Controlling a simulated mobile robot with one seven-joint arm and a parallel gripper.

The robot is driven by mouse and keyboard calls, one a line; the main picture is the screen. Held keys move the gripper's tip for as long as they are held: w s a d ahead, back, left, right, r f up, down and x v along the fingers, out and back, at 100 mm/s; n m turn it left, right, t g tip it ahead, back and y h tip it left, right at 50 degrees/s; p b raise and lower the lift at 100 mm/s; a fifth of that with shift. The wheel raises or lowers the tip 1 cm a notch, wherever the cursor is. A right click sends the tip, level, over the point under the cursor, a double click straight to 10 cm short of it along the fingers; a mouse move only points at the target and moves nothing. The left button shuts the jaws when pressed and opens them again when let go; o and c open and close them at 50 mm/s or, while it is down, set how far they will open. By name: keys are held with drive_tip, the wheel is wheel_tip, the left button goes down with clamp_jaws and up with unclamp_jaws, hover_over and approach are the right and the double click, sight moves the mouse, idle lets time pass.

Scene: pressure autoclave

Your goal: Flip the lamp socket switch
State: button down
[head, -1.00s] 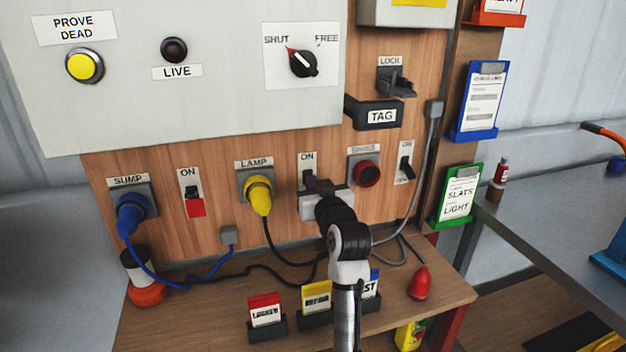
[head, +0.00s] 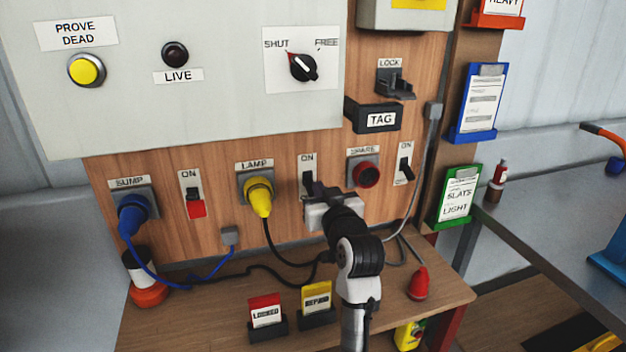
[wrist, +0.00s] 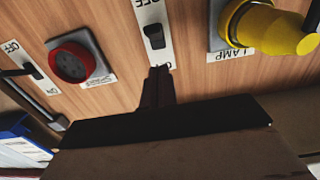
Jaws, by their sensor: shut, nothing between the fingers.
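The lamp socket (head: 258,190) holds a yellow plug, also seen in the wrist view (wrist: 265,28). Its switch (head: 308,180) is a dark rocker on a white plate to the right, under an ON label. In the wrist view, which is upside down, the switch (wrist: 154,36) shows clear of my fingers, between OFF and ON markings. I cannot tell for sure which way it is set. My gripper (head: 316,188) is shut and empty. Its fingertips (wrist: 158,72) cover part of the ON marking at the switch plate's edge; contact with the plate is unclear.
The sump socket with a blue plug (head: 133,212) and its red switch (head: 195,205) are left. The red spare socket (head: 366,174) and its switch (head: 405,170) are right. A grey box overhangs above.

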drive_tip(key=shift+v, duration=2.15)
drive_tip(key=shift+s, duration=0.1)
